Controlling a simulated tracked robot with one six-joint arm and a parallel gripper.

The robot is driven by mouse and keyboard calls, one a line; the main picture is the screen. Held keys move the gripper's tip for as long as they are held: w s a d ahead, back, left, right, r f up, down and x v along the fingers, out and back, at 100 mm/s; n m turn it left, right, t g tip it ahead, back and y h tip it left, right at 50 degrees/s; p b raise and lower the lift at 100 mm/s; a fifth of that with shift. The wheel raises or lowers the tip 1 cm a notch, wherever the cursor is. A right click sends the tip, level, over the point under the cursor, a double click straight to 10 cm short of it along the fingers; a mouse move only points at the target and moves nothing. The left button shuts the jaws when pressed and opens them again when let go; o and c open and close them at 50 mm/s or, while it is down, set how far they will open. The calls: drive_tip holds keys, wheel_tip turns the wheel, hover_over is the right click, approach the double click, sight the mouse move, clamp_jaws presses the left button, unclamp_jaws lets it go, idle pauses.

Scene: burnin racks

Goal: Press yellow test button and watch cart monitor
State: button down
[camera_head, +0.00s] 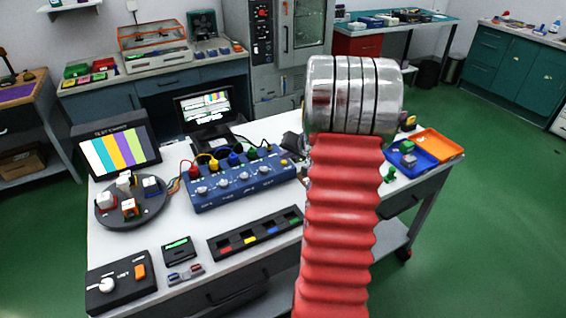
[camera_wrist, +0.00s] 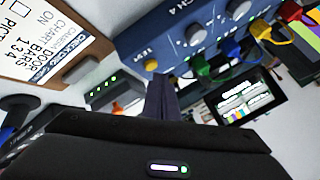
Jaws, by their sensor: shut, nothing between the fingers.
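The blue box also shows in the head view (camera_head: 240,188), with knobs and coloured plugs. One monitor (camera_head: 118,150) at the cart's left shows vertical colour bars. A smaller monitor (camera_head: 207,107) behind the box shows colour bars and text; it shows in the wrist view (camera_wrist: 245,97). My red arm hides my gripper in the head view.
The white cart top (camera_head: 190,230) holds a round dark tray (camera_head: 130,208), a dark strip with coloured marks (camera_head: 255,235), a switch box (camera_head: 120,282), and blue and orange trays (camera_head: 438,145) at right. Coloured cables rise from the blue box. Green floor is open at right.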

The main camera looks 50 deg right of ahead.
drive_tip(key=shift+r, duration=0.3)
wheel_tip(320, 180, up, 5)
drive_tip(key=shift+r, duration=0.1)
idle(0.8)
idle(0.8)
